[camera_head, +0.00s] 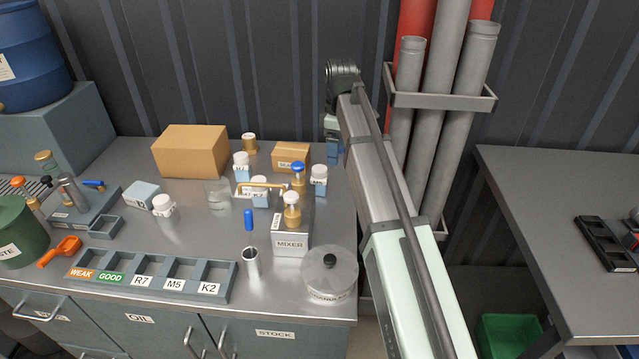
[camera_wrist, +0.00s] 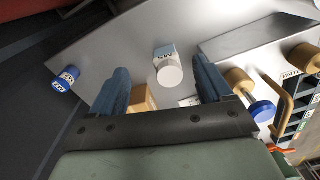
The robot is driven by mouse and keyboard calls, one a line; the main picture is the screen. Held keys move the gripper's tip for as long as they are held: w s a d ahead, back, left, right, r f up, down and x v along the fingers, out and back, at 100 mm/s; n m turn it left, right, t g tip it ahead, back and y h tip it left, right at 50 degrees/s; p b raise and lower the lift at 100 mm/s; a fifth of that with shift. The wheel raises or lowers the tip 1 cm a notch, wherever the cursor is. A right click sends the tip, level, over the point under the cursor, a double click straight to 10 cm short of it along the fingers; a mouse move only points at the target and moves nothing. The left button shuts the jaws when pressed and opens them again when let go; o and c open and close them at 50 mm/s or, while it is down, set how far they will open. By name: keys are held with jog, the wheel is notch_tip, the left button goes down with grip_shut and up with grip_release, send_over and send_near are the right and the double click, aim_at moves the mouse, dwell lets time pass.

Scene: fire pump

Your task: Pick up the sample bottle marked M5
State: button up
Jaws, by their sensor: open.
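The bottle marked M5 (camera_head: 319,183) stands upright on the bench near its right edge, with a white cap and pale blue body. My gripper (camera_head: 333,148) is beyond and above the bottle in the head view, partly hidden by my arm. In the wrist view my gripper (camera_wrist: 160,85) is open, with nothing between its fingers.
A small cardboard box (camera_head: 291,157) stands left of the bottle. The mixer (camera_head: 290,238), with brass valves and a blue knob (camera_head: 298,167), is close in front. Other white-capped bottles (camera_head: 241,165) stand farther left. A labelled rack (camera_head: 150,275) lies along the front.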

notch_tip(320, 180, up, 4)
jog(key=n, duration=0.1)
send_over(319, 169)
jog(key=f, duration=0.8)
jog(key=shift+s+d, duration=0.15)
jog(key=shift+d, duration=0.15)
jog(key=shift+w+a+f, duration=0.1)
jog(key=shift+a+f, duration=0.05)
jog(key=shift+f, duration=1.25)
jog(key=shift+w+a+f, duration=0.1)
jog(key=shift+f, duration=1.25)
jog(key=c, duration=1.2)
